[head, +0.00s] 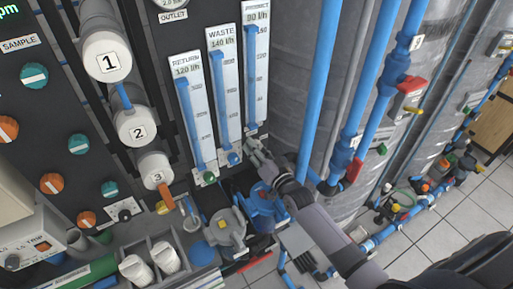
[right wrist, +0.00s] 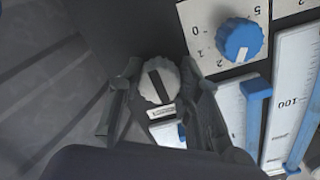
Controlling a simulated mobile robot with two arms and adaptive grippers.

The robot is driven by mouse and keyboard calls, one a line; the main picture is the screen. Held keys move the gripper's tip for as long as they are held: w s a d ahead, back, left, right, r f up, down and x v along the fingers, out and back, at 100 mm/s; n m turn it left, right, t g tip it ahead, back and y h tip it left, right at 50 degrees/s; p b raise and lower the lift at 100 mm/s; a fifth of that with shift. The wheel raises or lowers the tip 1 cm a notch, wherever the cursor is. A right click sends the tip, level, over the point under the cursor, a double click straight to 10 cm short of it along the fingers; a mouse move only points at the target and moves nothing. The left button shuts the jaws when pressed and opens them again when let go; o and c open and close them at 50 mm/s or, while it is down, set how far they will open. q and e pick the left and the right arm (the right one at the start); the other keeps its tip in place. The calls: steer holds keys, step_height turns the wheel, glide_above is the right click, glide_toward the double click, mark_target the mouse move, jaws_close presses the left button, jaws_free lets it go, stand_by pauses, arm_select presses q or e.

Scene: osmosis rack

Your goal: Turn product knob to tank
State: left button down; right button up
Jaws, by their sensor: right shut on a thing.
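My right gripper (head: 254,146) reaches up to the panel just below the foot of the PRODUCT flow gauge (head: 256,65) in the head view. In the right wrist view, my right gripper (right wrist: 160,92) has a finger on each side of a round pale grey knob (right wrist: 152,88) with a dark stripe across its face, and is shut on it. The stripe runs nearly upright in that picture, tilted a little. A small label plate (right wrist: 168,133) sits beside the knob; its text is too small to read. In the head view the gripper hides the knob. My left gripper is not in view.
A blue knob (right wrist: 240,40) on a numbered dial is near the grey knob. WASTE (head: 222,80) and RETURN (head: 190,110) gauges stand left of the gripper. A blue pipe (head: 335,90) runs close right of it. Valves and a blue pump (head: 262,208) lie below.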

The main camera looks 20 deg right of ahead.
steer(key=shift+f, duration=0.15)
steer(key=o, duration=1.2)
